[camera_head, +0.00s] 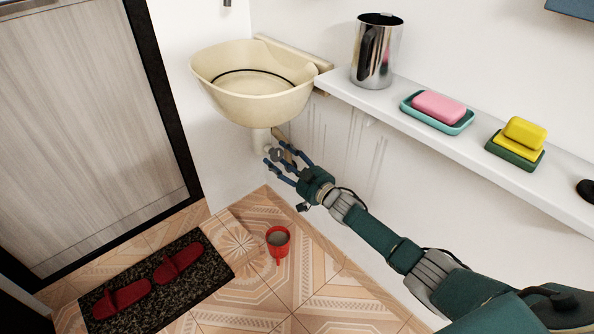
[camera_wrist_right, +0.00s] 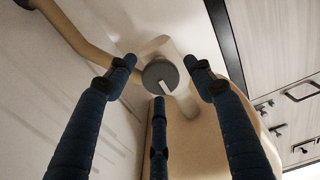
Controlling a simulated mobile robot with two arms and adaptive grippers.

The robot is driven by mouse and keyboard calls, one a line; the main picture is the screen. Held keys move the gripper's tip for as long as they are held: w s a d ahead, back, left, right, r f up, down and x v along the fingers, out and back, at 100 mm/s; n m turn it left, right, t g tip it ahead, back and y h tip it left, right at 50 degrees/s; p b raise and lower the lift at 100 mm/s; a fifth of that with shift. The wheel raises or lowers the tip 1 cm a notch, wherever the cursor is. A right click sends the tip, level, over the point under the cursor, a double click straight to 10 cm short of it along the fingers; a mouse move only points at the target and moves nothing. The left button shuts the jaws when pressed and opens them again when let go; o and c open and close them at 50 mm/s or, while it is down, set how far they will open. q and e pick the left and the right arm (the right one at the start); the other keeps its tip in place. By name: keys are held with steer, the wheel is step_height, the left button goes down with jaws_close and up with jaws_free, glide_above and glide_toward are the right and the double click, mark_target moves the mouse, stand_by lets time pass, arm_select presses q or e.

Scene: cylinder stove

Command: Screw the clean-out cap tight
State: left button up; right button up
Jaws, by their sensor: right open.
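The clean-out cap (camera_wrist_right: 160,76) is a round grey cap with a pale raised ridge, on the pale drain fitting under the cream sink (camera_head: 245,102). In the wrist view it faces my right gripper. My right gripper (camera_head: 277,162) is open below the sink, beside the drain pipe (camera_head: 261,140). Its three blue fingers (camera_wrist_right: 163,80) are spread around the cap's outline, one on the left, one on the right and one below. Gaps show between the side fingertips and the cap. Whether the lower finger touches it, I cannot tell. My left gripper is not in view.
A brown pipe (camera_wrist_right: 75,32) runs along the wall near the cap. A white shelf (camera_head: 460,145) above my right arm holds a metal jug (camera_head: 375,55) and soap dishes. Red slippers (camera_head: 122,298) lie on a dark mat.

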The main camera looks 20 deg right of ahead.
steer(key=v, duration=1)
